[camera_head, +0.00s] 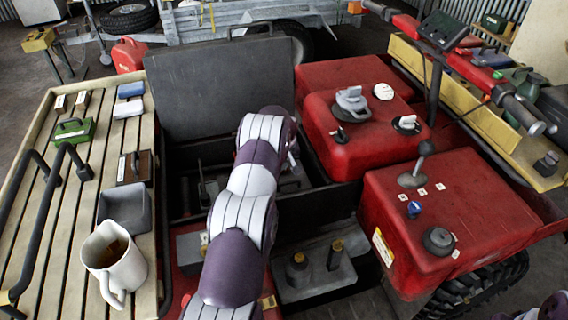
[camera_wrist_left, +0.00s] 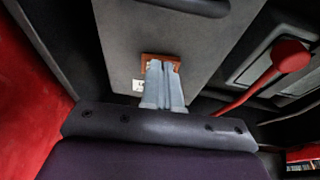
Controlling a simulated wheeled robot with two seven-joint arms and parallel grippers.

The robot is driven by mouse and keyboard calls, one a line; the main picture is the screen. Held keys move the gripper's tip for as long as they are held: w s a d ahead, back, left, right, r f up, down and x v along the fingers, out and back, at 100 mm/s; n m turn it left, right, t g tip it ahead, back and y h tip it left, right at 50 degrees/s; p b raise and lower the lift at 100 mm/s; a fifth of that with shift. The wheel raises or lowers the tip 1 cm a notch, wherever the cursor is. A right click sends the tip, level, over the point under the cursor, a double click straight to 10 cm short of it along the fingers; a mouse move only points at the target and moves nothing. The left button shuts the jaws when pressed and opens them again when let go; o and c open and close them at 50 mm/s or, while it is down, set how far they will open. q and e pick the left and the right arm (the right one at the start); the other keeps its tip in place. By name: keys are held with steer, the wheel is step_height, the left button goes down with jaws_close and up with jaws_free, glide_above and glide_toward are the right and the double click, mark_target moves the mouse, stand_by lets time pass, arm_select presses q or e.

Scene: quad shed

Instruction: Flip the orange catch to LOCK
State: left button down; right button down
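The orange catch (camera_wrist_left: 160,60) shows in the left wrist view as a small orange piece on a dark grey panel (camera_wrist_left: 115,50). My left gripper (camera_wrist_left: 162,68) has its two grey fingers together, with their tips at the catch. The catch extends past the fingers on both sides; whether the tips touch it I cannot tell. A small white label (camera_wrist_left: 138,86) lies just left of the fingers, its text unreadable. In the head view my left arm reaches over the open dark box (camera_head: 320,205) and hides the catch and fingertips.
The raised dark lid (camera_head: 215,85) stands behind the box. Red housings (camera_head: 450,215) with knobs and a lever are on the right. A slatted wooden rack (camera_head: 50,255) on the left holds a white mug (camera_head: 115,262), a grey tray (camera_head: 125,208) and small boxes.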

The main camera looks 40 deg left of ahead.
arm_select(q)
steer(key=r+p, duration=0.2)
steer(key=r, duration=0.1)
steer(key=r+p, duration=0.1)
steer(key=r, duration=0.1)
steer(key=shift+s+a, duration=0.15)
steer(key=shift+a, duration=0.1)
steer(key=b+v, duration=0.1)
steer(key=v, duration=0.8)
steer(key=shift+d+b, duration=0.2)
steer(key=shift+b, duration=0.2)
